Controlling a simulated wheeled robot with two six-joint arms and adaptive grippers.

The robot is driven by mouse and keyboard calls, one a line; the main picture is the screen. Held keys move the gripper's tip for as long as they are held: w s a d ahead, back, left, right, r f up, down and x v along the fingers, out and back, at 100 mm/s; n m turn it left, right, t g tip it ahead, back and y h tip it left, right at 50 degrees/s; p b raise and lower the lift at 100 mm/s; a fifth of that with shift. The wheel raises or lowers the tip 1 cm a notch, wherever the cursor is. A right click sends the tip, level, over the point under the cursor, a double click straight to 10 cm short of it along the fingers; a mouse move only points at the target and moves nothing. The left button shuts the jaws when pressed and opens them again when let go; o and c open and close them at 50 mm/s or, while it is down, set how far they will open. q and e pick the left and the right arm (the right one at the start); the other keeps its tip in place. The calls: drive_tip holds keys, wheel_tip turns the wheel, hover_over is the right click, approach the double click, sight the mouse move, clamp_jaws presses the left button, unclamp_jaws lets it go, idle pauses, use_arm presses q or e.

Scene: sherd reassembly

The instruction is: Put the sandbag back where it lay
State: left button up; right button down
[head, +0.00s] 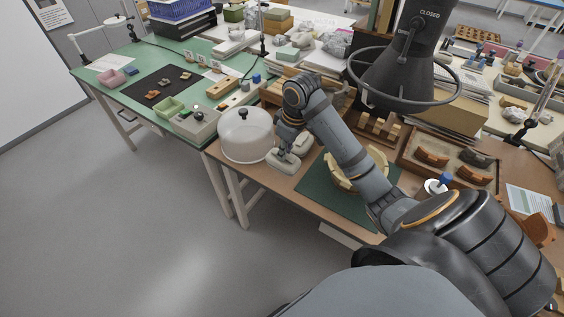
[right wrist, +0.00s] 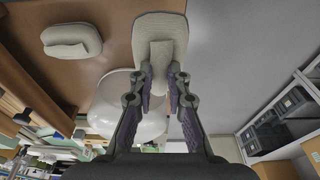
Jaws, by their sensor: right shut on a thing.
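My right gripper (head: 287,153) is shut on a pale grey sandbag (head: 282,166) near the front edge of the brown table. In the right wrist view the two fingers of my right gripper (right wrist: 160,75) pinch the raised middle strip of this sandbag (right wrist: 174,27). I cannot tell whether it touches the table or hangs just above it. A second pale sandbag (head: 306,142) lies on the table just beyond; it also shows in the right wrist view (right wrist: 71,40). My left gripper is not in view.
A clear dome with a black knob (head: 246,145) stands close left of the held sandbag. A curved tan sherd piece (head: 335,175) lies on the dark green mat (head: 318,190) to the right, partly behind my arm. A tray of sherds (head: 480,178) is farther right.

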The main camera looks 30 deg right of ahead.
drive_tip(key=f, duration=0.1)
drive_tip(key=w+f+b, duration=0.1)
drive_tip(key=w+d+f+b, duration=0.1)
drive_tip(key=f, duration=0.1)
drive_tip(key=shift+w+f, duration=0.1)
drive_tip(key=shift+w, duration=0.1)
drive_tip(key=shift+w+d+f+b, duration=0.15)
drive_tip(key=shift+w+b, duration=0.1)
drive_tip(key=shift+b, duration=0.15)
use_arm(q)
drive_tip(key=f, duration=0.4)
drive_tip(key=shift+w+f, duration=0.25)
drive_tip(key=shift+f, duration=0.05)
use_arm(e)
drive_tip(key=f+b, duration=0.1)
drive_tip(key=f, duration=0.3)
drive_tip(key=shift+w+d+b, duration=0.1)
drive_tip(key=shift+w+b, duration=0.3)
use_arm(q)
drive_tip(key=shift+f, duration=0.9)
use_arm(e)
drive_tip(key=shift+r, duration=0.15)
drive_tip(key=c, duration=1.3)
unclamp_jaws()
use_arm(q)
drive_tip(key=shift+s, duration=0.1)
